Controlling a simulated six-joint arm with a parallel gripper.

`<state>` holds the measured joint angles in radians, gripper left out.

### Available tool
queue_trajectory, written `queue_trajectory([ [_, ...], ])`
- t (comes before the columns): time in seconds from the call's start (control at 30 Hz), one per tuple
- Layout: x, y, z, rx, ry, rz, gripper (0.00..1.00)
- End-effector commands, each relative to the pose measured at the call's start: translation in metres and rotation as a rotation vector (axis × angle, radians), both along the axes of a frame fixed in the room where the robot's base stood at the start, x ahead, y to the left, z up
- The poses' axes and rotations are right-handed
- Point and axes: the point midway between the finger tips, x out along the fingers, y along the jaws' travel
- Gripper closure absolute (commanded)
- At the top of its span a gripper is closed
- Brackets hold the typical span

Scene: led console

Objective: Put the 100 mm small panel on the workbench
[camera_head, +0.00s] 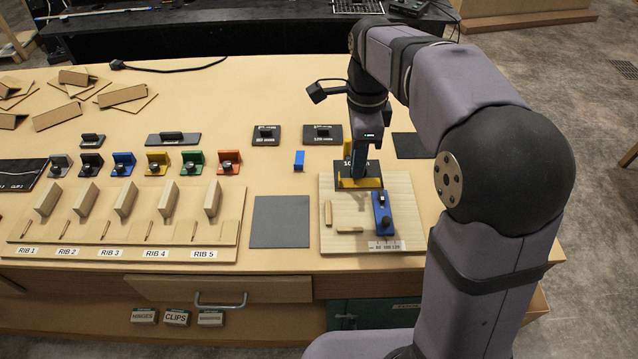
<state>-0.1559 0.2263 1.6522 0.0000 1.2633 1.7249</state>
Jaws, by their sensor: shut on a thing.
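The 100 mm small panel (371,171) is a dark plate with a white label, partly hidden by my gripper. My gripper (359,174) points down and is shut on it. The panel is over the back part of a light wooden fixture board (338,238) at the right of the workbench (270,90). A yellow strip (356,184) shows along the panel's front edge. I cannot tell whether the panel rests on the fixture or hangs just above it.
A blue clamp (382,215) stands on the fixture, close in front of the panel. Two similar labelled dark panels (266,135) (322,134) lie behind. A grey mat (281,222) lies clear to the left. A rib rack (120,248) and several coloured clips fill the left side.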

Motion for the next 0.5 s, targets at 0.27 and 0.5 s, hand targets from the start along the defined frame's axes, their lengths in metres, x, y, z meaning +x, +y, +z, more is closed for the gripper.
queue_trajectory([
  [0.27,-0.008,0.035,-0.015,0.0,0.001,0.09,1.0],
  [0.5,-0.023,0.098,-0.046,0.0,0.001,0.25,1.0],
])
